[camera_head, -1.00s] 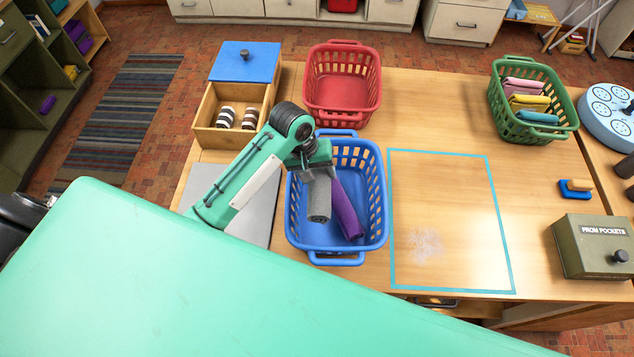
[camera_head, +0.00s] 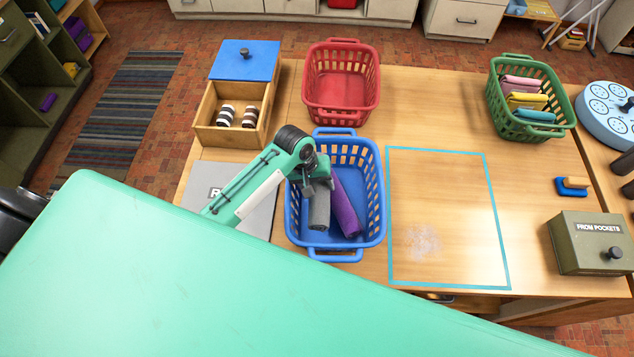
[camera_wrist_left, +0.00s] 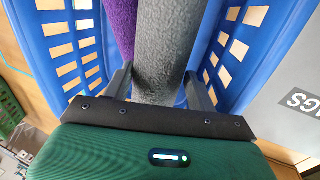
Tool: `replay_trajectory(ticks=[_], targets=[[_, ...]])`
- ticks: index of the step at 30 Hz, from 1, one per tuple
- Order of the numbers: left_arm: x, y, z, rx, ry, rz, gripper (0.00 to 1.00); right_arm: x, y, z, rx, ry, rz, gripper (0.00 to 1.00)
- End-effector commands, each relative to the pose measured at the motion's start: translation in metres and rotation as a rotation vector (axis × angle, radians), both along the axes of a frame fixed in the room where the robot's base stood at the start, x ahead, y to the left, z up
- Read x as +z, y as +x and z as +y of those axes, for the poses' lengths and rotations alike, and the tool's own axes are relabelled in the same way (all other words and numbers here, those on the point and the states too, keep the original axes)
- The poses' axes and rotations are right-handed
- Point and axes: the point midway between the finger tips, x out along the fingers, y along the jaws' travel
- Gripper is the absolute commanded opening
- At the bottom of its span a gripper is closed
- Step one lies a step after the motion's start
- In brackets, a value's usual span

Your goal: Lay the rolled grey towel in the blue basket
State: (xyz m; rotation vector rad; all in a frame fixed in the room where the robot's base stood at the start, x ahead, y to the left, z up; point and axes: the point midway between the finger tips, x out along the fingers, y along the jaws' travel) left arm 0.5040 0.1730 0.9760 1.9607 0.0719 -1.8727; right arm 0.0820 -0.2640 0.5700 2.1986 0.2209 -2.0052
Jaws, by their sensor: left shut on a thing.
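The rolled grey towel (camera_head: 320,210) is inside the blue basket (camera_head: 375,200), beside a rolled purple towel (camera_head: 346,208) on its right. My left gripper (camera_head: 316,186) reaches down into the basket and is shut on the grey towel near its far end. In the left wrist view the grey towel (camera_wrist_left: 165,50) runs between the two fingers (camera_wrist_left: 160,88), with the purple towel (camera_wrist_left: 120,25) close against its side. Whether the grey towel touches the basket floor is hard to tell. My right gripper is not in view.
A red basket (camera_head: 375,95), empty, stands just behind the blue one. An open wooden drawer box (camera_head: 205,138) with striped rolls is at back left. A green basket (camera_head: 500,112) holds several folded cloths.

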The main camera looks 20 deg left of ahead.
Motion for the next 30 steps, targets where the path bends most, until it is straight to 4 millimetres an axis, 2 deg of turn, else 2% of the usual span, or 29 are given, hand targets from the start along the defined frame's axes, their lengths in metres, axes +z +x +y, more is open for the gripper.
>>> replay_trajectory(ticks=[6,7,10,20,26,30], targets=[[-0.006,0.000,0.000,0.000,-0.001,0.000,0.26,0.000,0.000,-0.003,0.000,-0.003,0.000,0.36],[-0.007,0.000,0.000,0.000,0.000,0.000,0.59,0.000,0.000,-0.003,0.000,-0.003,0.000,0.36],[-0.007,0.000,0.000,0.000,0.000,0.000,0.79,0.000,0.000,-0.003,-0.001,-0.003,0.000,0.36],[-0.002,0.000,0.000,0.000,0.000,-0.001,0.79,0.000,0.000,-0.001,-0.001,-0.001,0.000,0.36],[0.021,-0.001,0.005,-0.001,0.000,-0.005,0.79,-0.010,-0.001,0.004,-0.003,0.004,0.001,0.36],[0.049,-0.003,0.013,-0.001,0.000,-0.007,0.79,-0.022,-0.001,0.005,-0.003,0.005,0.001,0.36]])
